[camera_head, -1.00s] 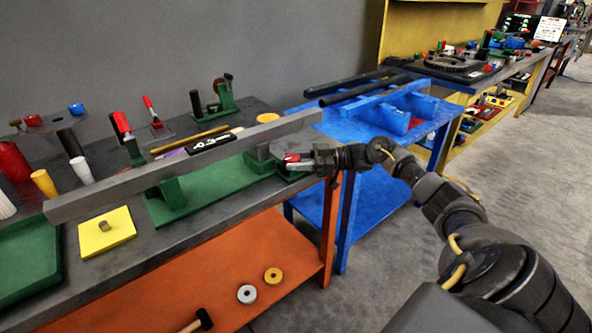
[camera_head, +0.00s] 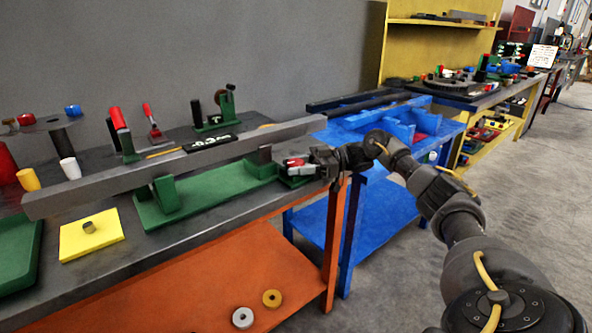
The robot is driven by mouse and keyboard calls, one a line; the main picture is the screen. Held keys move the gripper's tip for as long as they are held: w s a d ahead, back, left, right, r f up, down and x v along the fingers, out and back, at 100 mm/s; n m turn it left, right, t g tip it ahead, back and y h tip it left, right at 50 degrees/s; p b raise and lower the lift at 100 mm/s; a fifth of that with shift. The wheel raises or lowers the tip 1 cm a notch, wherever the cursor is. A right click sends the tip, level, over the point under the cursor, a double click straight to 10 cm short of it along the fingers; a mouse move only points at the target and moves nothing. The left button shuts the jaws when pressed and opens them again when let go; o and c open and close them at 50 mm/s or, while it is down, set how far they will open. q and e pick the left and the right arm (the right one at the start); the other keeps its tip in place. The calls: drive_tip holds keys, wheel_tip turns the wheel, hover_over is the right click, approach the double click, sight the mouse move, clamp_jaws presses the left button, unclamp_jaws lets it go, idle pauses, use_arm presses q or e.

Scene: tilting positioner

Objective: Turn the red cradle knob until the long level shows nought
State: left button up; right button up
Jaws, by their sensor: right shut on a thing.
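A long grey bar (camera_head: 110,184) rests across the green cradle (camera_head: 215,192), running from near left to far right. The black long level (camera_head: 210,143) shows at the bar's far edge, with pale digits on its face too small to read surely. The red cradle knob (camera_head: 293,162) is at the cradle's right end, partly hidden by my right gripper (camera_head: 300,168). That gripper is shut on the knob, its arm reaching in from the right. My left gripper is not in view.
A yellow plate (camera_head: 91,235) and a green tray (camera_head: 18,255) lie at the bench's left front. Red-handled tools (camera_head: 118,118) and a green stand (camera_head: 214,110) are behind the bar. A blue table (camera_head: 365,205) stands right of the bench.

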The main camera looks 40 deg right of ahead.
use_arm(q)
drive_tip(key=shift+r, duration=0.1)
use_arm(e)
drive_tip(key=shift+a+f, duration=0.1)
drive_tip(key=shift+f, duration=0.1)
drive_tip(key=o, duration=0.7)
drive_tip(key=shift+r, duration=0.1)
drive_tip(key=shift+s+d, duration=0.1)
drive_tip(key=shift+d, duration=0.2)
drive_tip(key=b+v, duration=0.1)
drive_tip(key=v, duration=0.7)
drive_tip(key=shift+r, duration=0.1)
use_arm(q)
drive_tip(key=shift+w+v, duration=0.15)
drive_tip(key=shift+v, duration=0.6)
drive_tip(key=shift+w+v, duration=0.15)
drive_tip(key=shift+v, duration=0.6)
use_arm(e)
drive_tip(key=shift+v, duration=1.1)
